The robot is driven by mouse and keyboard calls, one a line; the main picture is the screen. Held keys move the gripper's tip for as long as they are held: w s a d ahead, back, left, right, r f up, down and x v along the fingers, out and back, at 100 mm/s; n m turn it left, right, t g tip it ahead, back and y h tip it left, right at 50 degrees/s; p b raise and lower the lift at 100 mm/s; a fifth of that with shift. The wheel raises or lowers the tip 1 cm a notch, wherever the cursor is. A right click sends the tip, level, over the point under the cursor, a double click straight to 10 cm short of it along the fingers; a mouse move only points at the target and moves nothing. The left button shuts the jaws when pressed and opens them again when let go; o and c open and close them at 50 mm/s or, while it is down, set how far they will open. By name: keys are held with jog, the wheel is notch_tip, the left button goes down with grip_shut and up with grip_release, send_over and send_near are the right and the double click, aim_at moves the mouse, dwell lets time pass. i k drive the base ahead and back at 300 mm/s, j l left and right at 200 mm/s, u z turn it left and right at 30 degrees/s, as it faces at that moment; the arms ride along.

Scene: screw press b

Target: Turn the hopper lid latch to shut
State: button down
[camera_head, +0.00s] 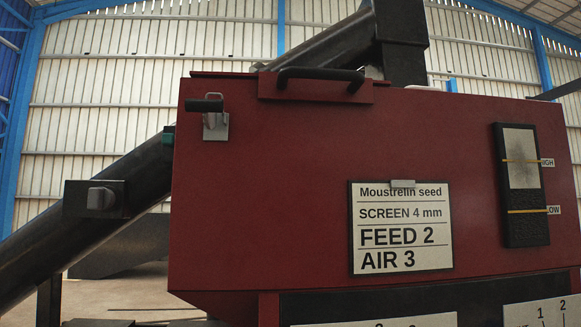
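The hopper is a dark red metal box (300,150) that fills the middle and right of the view. The latch (214,122) sits at the upper left of its front face. It has a grey metal plate and a black grip (203,105) lying level and pointing left. The lid (316,91) shows as a red edge along the top, with a black bar handle (320,73) on its front lip. Whether the lid sits fully down is hard to tell. My gripper is not in view.
A card (402,262) reading FEED 2, AIR 3 hangs on the hopper front. A level window (521,185) is at the right. A black sloping tube (60,240) with a grey-knobbed box (95,199) runs at the left. Another dark tube (325,45) passes above the lid.

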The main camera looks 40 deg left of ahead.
aim_at(209, 108)
jog(key=u, duration=1.8)
